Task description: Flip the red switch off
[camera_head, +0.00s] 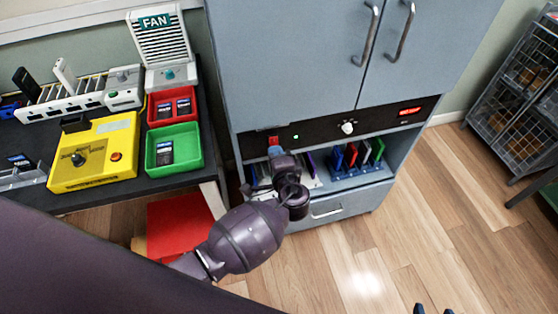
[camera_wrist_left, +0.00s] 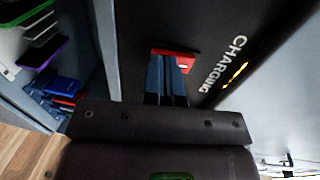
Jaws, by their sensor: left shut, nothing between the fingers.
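The red switch (camera_head: 273,140) is on the left part of the black panel across the grey cabinet. A lit green lamp (camera_head: 295,137) is just right of it. My left gripper (camera_head: 275,150) is at the panel, its blue fingertips right at the switch. In the left wrist view the red switch (camera_wrist_left: 187,62) shows around and beyond the fingertips (camera_wrist_left: 167,72), which are shut together with nothing between them. The fingers hide part of the switch, so its tilt and firm contact cannot be told. Two dark fingertips of my right gripper (camera_head: 433,309) show apart at the bottom edge.
The panel also has a white knob (camera_head: 347,127) and a lit red display (camera_head: 410,110). Below it, a shelf holds coloured phones in a rack (camera_head: 350,170). A dark table at left bears a yellow box (camera_head: 110,135), a red tray and a green tray (camera_head: 190,137).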

